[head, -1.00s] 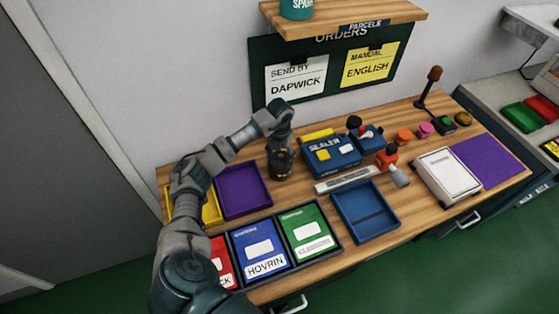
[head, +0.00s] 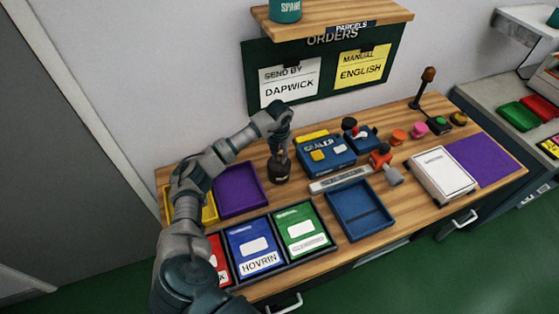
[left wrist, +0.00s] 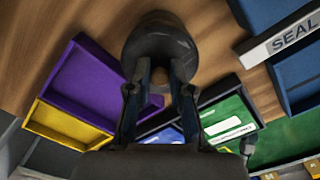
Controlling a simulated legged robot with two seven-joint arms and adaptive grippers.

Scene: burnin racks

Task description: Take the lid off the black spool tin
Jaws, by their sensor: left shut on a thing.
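The black spool tin (head: 280,174) stands on the wooden bench, right of the purple tray. It looks dark, round and upright. In the left wrist view the dark round tin (left wrist: 160,42) fills the top middle, with a small brownish knob (left wrist: 157,75) between the fingertips. My left gripper (head: 280,152) points down from above the tin and is shut on the knob of the lid; its fingers also show in the left wrist view (left wrist: 158,82). I cannot make out a gap between lid and tin. My right gripper is not in view.
A purple tray (head: 262,206) and yellow tray (head: 209,214) lie left of the tin. A blue sealer (head: 340,158) and steel bar (head: 322,185) are right. In front are a dark rack of coloured packets (head: 333,248) and a blue tray (head: 388,226). A shelf (head: 385,16) overhangs behind.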

